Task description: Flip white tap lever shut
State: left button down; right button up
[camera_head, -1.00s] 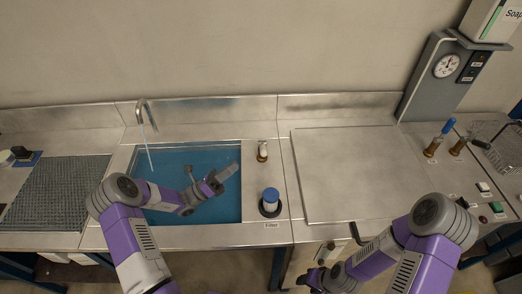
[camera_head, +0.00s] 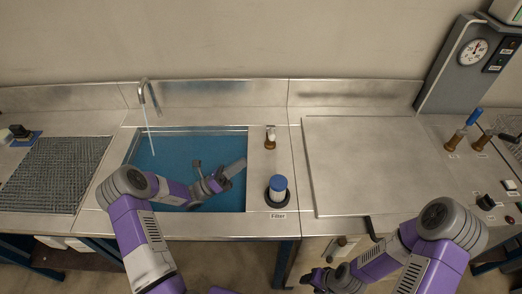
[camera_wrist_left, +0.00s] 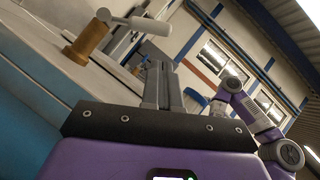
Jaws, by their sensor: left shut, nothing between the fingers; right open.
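The white tap lever (camera_head: 271,132) sits on a brass valve body (camera_head: 270,144) on the steel counter, right of the blue basin. In the left wrist view the white lever (camera_wrist_left: 150,25) points sideways to the right from the top of the brass valve (camera_wrist_left: 88,42). My left gripper (camera_head: 241,164) is over the right part of the basin, left of and nearer than the lever, and apart from it. Its fingers (camera_wrist_left: 162,80) are shut and empty. My right gripper (camera_head: 318,281) is open and low, in front of the counter's edge.
A curved spout (camera_head: 144,90) runs a thin stream into the basin (camera_head: 160,150). A blue-capped filter (camera_head: 278,188) stands in front of the lever. A flat steel panel (camera_head: 365,165) lies to the right. Blue and brown-handled valves (camera_head: 465,128) stand farther right.

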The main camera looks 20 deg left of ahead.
aim_at(271, 132)
pick_arm(q)
jog(key=x, duration=1)
jog(key=shift+b, duration=0.3)
pick_arm(e)
jog(key=shift+f, duration=0.3)
